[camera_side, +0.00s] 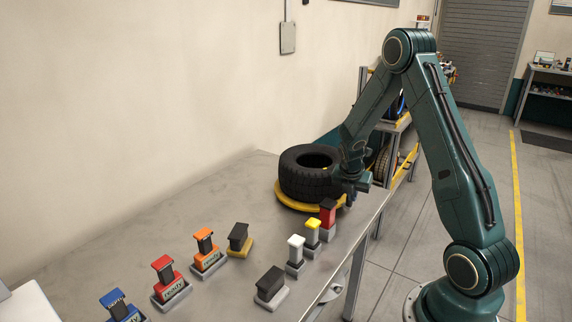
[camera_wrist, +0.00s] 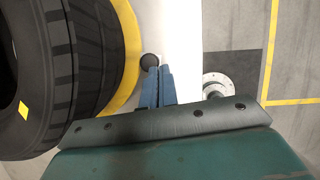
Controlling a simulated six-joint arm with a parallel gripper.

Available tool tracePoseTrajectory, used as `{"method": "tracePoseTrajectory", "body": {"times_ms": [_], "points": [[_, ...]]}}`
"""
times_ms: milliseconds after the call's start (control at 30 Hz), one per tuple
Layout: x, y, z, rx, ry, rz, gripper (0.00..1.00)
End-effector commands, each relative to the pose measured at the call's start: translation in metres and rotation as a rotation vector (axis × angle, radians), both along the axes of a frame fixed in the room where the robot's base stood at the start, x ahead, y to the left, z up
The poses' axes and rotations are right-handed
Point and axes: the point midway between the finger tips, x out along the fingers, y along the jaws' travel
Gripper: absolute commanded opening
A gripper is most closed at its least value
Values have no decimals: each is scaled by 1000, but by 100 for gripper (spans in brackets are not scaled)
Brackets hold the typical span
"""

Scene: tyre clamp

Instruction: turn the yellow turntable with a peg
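The yellow turntable (camera_side: 288,200) lies on the far part of the bench with a black tyre (camera_side: 300,178) flat on it. In the wrist view the turntable's yellow rim (camera_wrist: 130,45) curves around the tyre (camera_wrist: 70,70), which bears a small yellow square. A round black peg top (camera_wrist: 150,62) shows at the rim's outer edge. My gripper (camera_wrist: 158,72) has its two blue fingers side by side, with their tips right at the peg. I cannot tell whether they touch it. In the side view my gripper (camera_side: 350,192) is low beside the turntable's right side.
Orange (camera_side: 204,240), red (camera_side: 165,270) and blue (camera_side: 115,302) stamp-like blocks stand along the bench. Black (camera_side: 270,285), white (camera_side: 295,252), yellow (camera_side: 313,232) and red-black (camera_side: 328,212) ones stand along its right edge, the last close to the turntable.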

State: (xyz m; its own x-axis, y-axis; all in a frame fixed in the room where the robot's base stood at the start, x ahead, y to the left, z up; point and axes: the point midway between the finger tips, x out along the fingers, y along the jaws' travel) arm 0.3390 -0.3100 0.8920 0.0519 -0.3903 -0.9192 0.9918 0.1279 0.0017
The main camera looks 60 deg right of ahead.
Motion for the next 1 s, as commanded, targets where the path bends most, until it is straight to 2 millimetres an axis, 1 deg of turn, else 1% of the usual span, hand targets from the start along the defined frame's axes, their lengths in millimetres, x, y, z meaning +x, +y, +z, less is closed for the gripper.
{"method": "tracePoseTrajectory", "body": {"times_ms": [33,400,833,1000], "points": [[-3,-5,-1,1,3,-6,0],[-10,-38,-1,2,5,-6,0],[-9,-77,-1,1,4,-5,0],[-7,-92,-1,0,1,77,0]]}}
